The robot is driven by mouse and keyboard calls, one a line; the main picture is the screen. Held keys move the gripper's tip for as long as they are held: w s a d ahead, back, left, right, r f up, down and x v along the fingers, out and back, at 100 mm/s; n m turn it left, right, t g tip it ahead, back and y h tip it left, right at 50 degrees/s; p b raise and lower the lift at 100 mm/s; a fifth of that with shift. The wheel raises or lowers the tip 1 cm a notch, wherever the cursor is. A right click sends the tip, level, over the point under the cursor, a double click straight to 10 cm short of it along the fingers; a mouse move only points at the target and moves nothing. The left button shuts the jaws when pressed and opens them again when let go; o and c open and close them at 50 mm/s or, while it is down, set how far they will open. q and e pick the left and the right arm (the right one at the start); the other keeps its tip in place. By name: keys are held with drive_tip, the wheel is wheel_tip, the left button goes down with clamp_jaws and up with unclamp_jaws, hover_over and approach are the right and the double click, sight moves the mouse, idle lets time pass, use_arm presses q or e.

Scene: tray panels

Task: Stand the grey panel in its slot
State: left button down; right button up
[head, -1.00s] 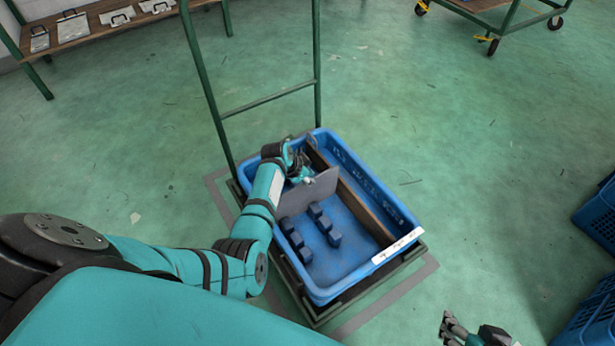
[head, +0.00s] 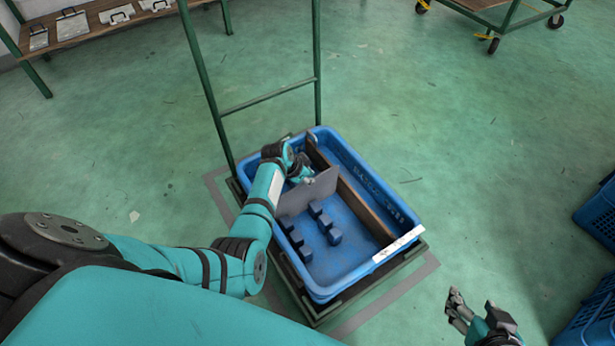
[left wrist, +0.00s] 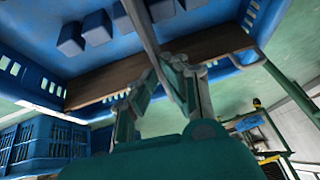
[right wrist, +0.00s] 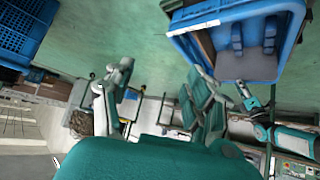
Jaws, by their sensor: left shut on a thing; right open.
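The grey panel (head: 308,194) is upright over the left part of the blue tray (head: 352,278), across the far end of two rows of blue blocks (head: 327,223). My left gripper (head: 300,173) is shut on its upper edge. In the left wrist view the panel (left wrist: 142,24) shows nearly edge-on, with blue blocks (left wrist: 97,28) on both sides of it. Its lower edge is hidden, so I cannot tell whether it sits down in a slot. My right gripper (head: 470,307) is open and empty, outside the tray to the lower right.
A wooden divider (head: 365,213) runs along the tray, right of the blocks. The tray stands on a trolley with a green upright frame (head: 265,100). Blue crates (head: 598,222) stand at the right edge. The floor between is clear.

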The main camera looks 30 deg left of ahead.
use_arm(q)
drive_tip(key=shift+f, duration=0.35)
use_arm(e)
drive_tip(key=shift+w+a+r+t, duration=0.25)
drive_tip(key=shift+w+r+t, duration=0.15)
drive_tip(key=shift+w, duration=0.1)
drive_tip(key=shift+w+a+r+t, duration=0.2)
drive_tip(key=shift+w+r+t, duration=0.1)
drive_tip(key=shift+w+r, duration=0.15)
use_arm(q)
drive_tip(key=c, duration=1.4)
unclamp_jaws()
use_arm(e)
drive_tip(key=shift+s+d+f, duration=0.1)
drive_tip(key=shift+f, duration=0.05)
use_arm(q)
drive_tip(key=shift+o, duration=0.2)
drive_tip(key=v, duration=1.2)
